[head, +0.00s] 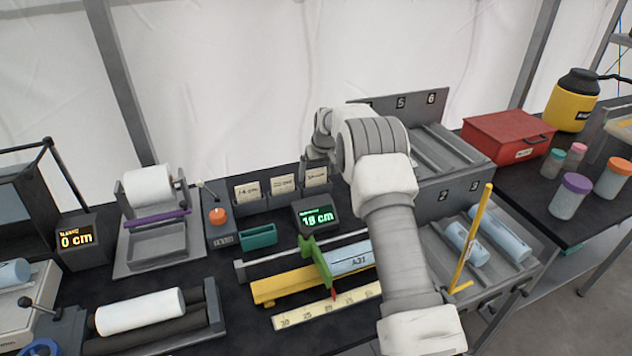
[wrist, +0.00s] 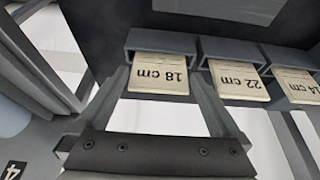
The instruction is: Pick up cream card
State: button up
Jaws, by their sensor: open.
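Three cream cards stand in dark grey holders at the back of the bench. In the head view they are the left card (head: 247,191), the middle card (head: 282,184) and the right card (head: 316,175). In the wrist view they appear upside down as the 18 cm card (wrist: 160,79), the 22 cm card (wrist: 238,81) and the 14 cm card (wrist: 298,86). My gripper (head: 318,158) is at the right card, partly hidden by my arm in the head view. In the wrist view my gripper (wrist: 160,88) is open, its fingers on either side of the 18 cm card.
A green-lit display (head: 318,216) reading 18 cm stands just in front of the cards. A green tray (head: 258,236) and an orange-knobbed device (head: 218,217) are to the left. A grey numbered rack (head: 455,185) stands close on the right, with a yellow post (head: 473,235).

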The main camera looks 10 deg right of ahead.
jog(key=shift+x, duration=0.8)
jog(key=c, duration=1.1)
jog(key=shift+o, duration=0.2)
jog(key=shift+r, duration=0.15)
notch_tip(320, 180, up, 4)
jog(key=shift+f, duration=0.15)
jog(key=s+d+r+b, duration=0.1)
jog(key=s+d+r, duration=0.4)
jog(key=d, duration=0.5)
jog(key=shift+d+r+b, duration=0.3)
jog(key=shift+r+b, duration=0.05)
jog(key=shift+r, duration=0.7)
